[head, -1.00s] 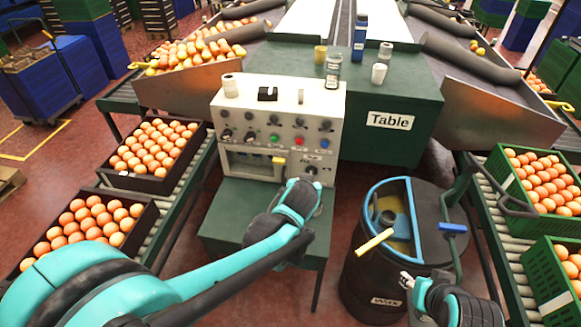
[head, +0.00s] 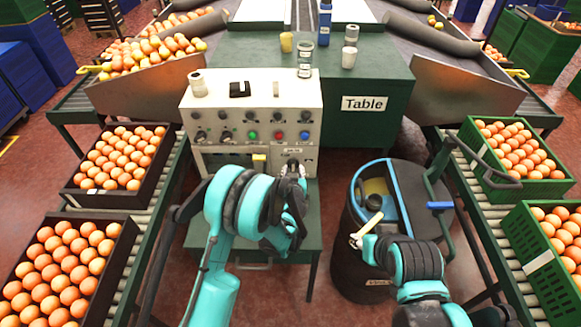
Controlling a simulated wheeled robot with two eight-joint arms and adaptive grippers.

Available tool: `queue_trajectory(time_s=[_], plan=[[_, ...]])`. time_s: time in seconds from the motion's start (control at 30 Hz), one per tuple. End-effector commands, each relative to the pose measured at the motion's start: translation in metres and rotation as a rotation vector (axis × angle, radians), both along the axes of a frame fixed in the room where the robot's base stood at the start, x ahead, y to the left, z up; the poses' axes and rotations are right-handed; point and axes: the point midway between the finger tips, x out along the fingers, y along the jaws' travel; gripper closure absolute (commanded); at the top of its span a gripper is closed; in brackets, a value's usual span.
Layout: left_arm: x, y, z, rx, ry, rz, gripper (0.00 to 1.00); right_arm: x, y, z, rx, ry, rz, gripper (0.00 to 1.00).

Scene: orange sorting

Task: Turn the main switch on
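The grey control panel (head: 225,120) stands on a green stand in the middle of the head view. It carries several knobs, with a green button (head: 252,135) and a red button (head: 304,135) among them. A dark knob low on the panel's right, probably the main switch, is mostly hidden behind my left gripper (head: 293,170). That gripper's fingertips are at the panel's lower right; contact and finger opening are unclear. My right gripper (head: 366,236) is beside the pale handle on the wax barrel (head: 352,265); whether it holds the handle is unclear.
Bottles and cups (head: 304,58) stand on the panel and on the green table (head: 372,125) behind it. Dark crates of oranges (head: 95,190) line the left conveyor. Green crates of oranges (head: 545,188) line the right one.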

Motion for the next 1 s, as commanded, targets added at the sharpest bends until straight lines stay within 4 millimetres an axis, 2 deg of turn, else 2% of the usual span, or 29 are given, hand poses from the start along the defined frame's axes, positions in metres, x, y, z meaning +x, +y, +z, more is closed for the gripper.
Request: queue_trajectory(time_s=[0.1,0.3,0.6,0.63,0.77,1.0], plan=[[0.019,0.001,-0.011,0.000,0.000,0.002,0.64,0.000,0.000,-0.009,0.000,0.000,0.000,0.60],[0.039,0.001,-0.017,0.001,0.001,0.002,0.64,0.000,0.000,-0.015,0.000,0.000,0.000,0.60],[0.042,0.001,-0.017,0.000,0.001,0.001,0.64,0.000,0.000,-0.015,0.000,0.000,0.000,0.60],[0.042,0.001,-0.017,0.000,0.001,0.001,0.66,0.000,0.000,-0.015,0.000,0.000,0.000,0.60],[0.042,0.001,-0.017,0.000,0.001,0.001,1.00,0.000,0.000,-0.015,0.000,0.000,0.000,0.60],[0.042,0.000,-0.017,0.004,0.001,0.001,1.00,0.000,0.000,-0.015,0.000,0.000,0.000,0.60]])
